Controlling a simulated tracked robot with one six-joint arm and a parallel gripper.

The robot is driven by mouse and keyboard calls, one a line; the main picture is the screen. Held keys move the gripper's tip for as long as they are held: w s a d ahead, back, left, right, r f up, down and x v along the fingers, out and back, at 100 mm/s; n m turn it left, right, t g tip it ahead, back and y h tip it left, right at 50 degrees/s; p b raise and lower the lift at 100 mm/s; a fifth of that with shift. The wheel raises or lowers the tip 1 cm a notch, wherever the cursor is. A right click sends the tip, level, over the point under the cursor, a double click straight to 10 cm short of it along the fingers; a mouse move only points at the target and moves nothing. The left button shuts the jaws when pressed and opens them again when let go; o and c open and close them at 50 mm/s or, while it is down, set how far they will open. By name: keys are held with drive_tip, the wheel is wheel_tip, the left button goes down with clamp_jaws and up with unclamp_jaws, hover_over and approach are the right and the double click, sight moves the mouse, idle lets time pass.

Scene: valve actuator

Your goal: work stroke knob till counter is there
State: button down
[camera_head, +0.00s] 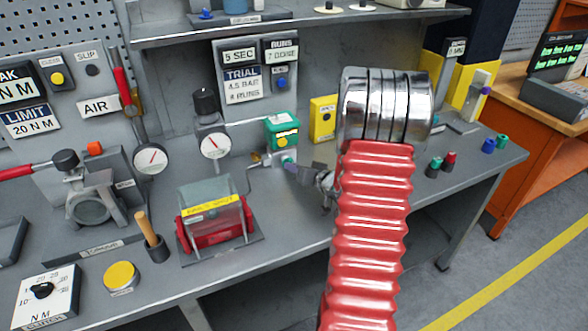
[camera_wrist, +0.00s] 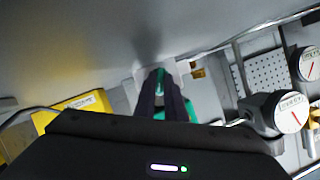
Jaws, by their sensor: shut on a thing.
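A green actuator box (camera_head: 282,130) with a yellow marking stands at the back of the grey bench. My gripper (camera_head: 296,170) reaches in just below it and is shut on a small teal knob (camera_head: 287,160). In the wrist view, the dark fingers (camera_wrist: 163,92) are close together with the teal knob (camera_wrist: 160,78) at their tips, and part of the green box (camera_wrist: 205,136) shows behind. The runs counter (camera_head: 281,50) hangs on the panel above. It seems to read "7 DONE", but its digit is small. The trial sign (camera_head: 242,84) seems to read "4.5 BAR" and "4 RUNS".
A gauge with a black knob (camera_head: 213,140) stands left of the actuator. A yellow box (camera_head: 322,119) stands right of it. A red-sided guard (camera_head: 213,215) stands in front on the bench. My red, ribbed arm covers part of the bench's right side.

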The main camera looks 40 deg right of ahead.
drive_tip(key=n+h, duration=0.1)
drive_tip(key=n+g+h, duration=0.1)
drive_tip(key=n, duration=0.1)
drive_tip(key=shift+a+n, duration=0.2)
drive_tip(key=shift+n, duration=0.1)
drive_tip(key=shift+h, duration=0.3)
idle(0.4)
drive_tip(key=c, duration=1.8)
unclamp_jaws()
drive_tip(key=v, duration=1.3)
drive_tip(key=shift+s+a+r, duration=0.1)
drive_tip(key=shift+s+r, duration=0.05)
drive_tip(key=shift+s, duration=0.3)
